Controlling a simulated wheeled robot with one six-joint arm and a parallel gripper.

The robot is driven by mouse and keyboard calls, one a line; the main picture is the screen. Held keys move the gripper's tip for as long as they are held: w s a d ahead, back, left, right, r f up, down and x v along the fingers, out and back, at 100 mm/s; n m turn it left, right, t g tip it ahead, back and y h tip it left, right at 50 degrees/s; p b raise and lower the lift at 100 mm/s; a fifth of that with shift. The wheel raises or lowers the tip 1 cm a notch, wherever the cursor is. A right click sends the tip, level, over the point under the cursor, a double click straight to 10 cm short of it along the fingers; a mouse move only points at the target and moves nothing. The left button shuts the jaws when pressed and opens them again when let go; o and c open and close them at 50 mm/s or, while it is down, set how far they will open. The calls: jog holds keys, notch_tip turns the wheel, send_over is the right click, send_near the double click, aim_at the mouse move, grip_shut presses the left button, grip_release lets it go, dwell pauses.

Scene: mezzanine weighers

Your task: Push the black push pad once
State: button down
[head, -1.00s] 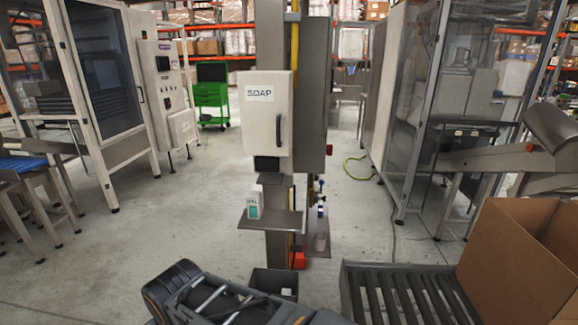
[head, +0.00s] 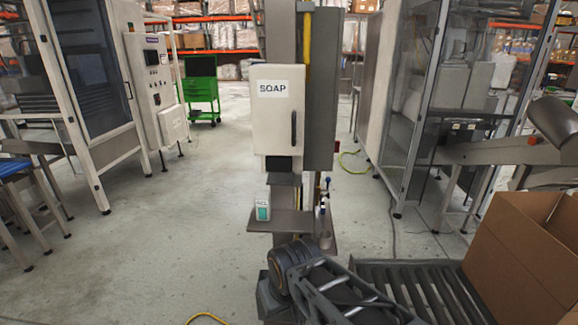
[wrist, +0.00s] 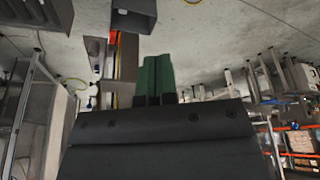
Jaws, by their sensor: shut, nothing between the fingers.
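The black push pad (head: 279,164) sits at the bottom of the white soap dispenser (head: 277,110), which is fixed to a grey post and labelled SOAP. I cannot make out the pad in the wrist view. My gripper (wrist: 154,82) shows in the wrist view with its green fingers shut together and nothing between them. In the head view my arm is in front of and below the dispenser, and I cannot make out the fingers there. My gripper appears apart from the pad.
A small shelf (head: 283,222) juts from the post below the dispenser, with a small white-and-green pack (head: 263,206) on it. A roller conveyor (head: 390,272) and a cardboard box (head: 525,250) stand at the lower right. Open floor lies to the left.

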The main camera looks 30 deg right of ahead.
aim_at(277, 170)
jog(key=w+d+r+m+t+y, duration=0.1)
jog(key=w+r+m+t+y, duration=0.15)
jog(key=w+r+m, duration=0.5)
jog(key=w+d+r+m+t+y, duration=0.2)
jog(key=w+m+t, duration=0.25)
jog(key=w, duration=0.65)
jog(key=w+d+r+m+t+h, duration=0.2)
jog(key=w+d+r+m, duration=0.1)
jog(key=w+d+m, duration=0.3)
jog(key=shift+w+d+m+p, duration=0.25)
jog(key=shift+m+p, duration=0.15)
jog(key=shift+m, duration=0.4)
jog(key=shift+w+d+p, duration=0.5)
jog(key=shift+w+d, duration=0.2)
jog(key=shift+w, duration=0.55)
jog(key=shift+w+d+p, duration=0.55)
jog(key=shift+w+d, duration=0.15)
jog(key=shift+w, duration=0.6)
jog(key=shift+w+d+p, duration=0.5)
jog(key=shift+w+d, duration=0.2)
jog(key=shift+w, duration=0.55)
jog(key=shift+w, duration=0.1)
